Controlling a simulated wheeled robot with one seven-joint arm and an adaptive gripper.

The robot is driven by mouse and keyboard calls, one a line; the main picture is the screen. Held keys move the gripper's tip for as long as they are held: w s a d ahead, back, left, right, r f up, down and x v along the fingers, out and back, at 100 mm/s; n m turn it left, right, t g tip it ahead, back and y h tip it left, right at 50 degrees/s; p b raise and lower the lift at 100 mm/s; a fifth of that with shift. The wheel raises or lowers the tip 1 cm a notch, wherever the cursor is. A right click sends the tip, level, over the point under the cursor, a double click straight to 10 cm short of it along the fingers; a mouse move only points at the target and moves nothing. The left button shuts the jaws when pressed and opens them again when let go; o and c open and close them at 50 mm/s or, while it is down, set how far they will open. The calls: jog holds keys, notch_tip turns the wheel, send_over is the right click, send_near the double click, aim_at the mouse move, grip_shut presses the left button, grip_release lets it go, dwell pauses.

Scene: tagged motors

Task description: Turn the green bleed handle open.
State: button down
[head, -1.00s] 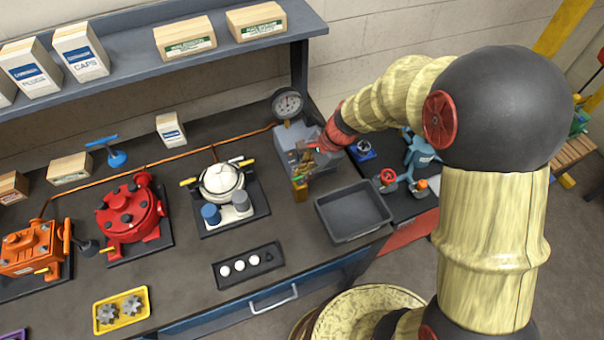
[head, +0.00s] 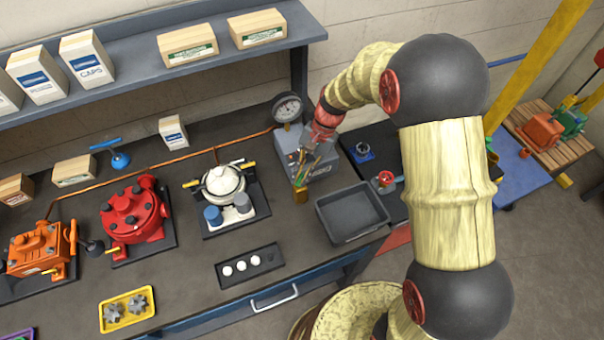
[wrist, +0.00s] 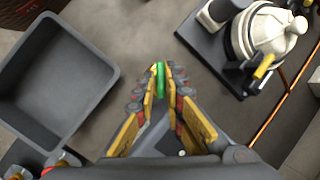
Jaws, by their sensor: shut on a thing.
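The green bleed handle (wrist: 161,80) stands between my two fingers in the wrist view, seen as a narrow upright green bar. My gripper (wrist: 161,72) is shut on it, with the yellow pads on both sides. In the head view my gripper (head: 304,162) is at the front of the grey box (head: 322,176) that carries a round pressure gauge (head: 287,107). The fingers mostly hide the handle there, so its angle is hard to tell. A small brass-coloured block (head: 300,195) sits just below the fingertips.
An empty grey tray (head: 352,240) lies right of and in front of the box. A white pump (head: 222,182) with yellow handles stands to the left. A copper pipe (head: 178,161) runs along the back of the bench. A shelf (head: 120,52) with cartons is above.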

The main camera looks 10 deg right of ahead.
jog(key=n, duration=0.2)
jog(key=n+g+h+p, duration=0.1)
jog(key=n, duration=0.2)
jog(key=shift+w+a+r+n+g+h+p, duration=0.2)
jog(key=shift+w+a+n+g+h+p, duration=0.1)
jog(key=shift+h+p, duration=0.1)
jog(key=shift+n+g+h+p, duration=0.4)
jog(key=shift+n+h, duration=0.3)
jog(key=shift+n, duration=1.2)
jog(key=c, duration=2)
grip_release()
jog(key=shift+f, duration=0.1)
jog(key=shift+o, duration=0.5)
jog(key=a+v, duration=0.1)
jog(key=v, duration=1)
jog(key=shift+d+r, duration=0.4)
jog(key=shift+r, duration=0.1)
